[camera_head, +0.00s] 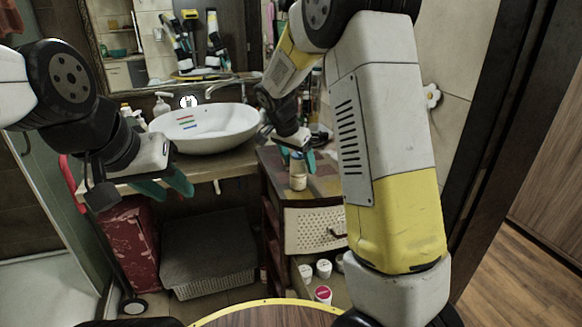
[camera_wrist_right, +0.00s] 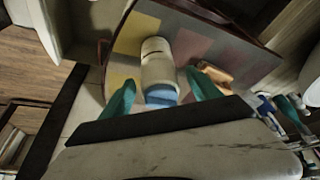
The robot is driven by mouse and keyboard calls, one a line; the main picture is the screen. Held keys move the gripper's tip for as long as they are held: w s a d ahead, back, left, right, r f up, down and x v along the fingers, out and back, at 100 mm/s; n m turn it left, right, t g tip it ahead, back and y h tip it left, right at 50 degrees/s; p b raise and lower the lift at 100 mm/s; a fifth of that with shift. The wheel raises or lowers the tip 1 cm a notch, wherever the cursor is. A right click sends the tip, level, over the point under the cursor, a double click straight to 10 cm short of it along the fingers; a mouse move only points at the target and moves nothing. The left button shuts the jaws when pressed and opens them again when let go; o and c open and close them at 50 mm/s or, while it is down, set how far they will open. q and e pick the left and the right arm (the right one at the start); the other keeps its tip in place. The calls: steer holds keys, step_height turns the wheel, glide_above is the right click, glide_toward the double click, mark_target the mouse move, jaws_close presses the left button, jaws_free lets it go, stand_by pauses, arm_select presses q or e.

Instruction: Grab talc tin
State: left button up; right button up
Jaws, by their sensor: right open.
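A cream cylindrical container with a blue end, which looks like the talc tin (camera_head: 298,181), stands on the patterned top of the small cabinet. It also shows in the right wrist view (camera_wrist_right: 158,66), with its blue part toward the gripper. My right gripper (camera_head: 297,160) is open just above it. In the wrist view the two teal fingers (camera_wrist_right: 162,90) are on either side of the blue end, with visible gaps. My left gripper (camera_head: 178,196) hangs empty in front of the basin counter, its teal fingers apart.
A white basin (camera_head: 205,131) sits on the counter, with bottles at its left. An orange-brown item (camera_wrist_right: 216,74) lies close beside the tin. Several small jars (camera_head: 323,268) stand lower down by the cabinet's perforated front (camera_head: 310,232). A grey-lidded basket (camera_head: 207,250) is under the counter.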

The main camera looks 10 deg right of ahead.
steer(key=c, duration=1.6)
jaws_close()
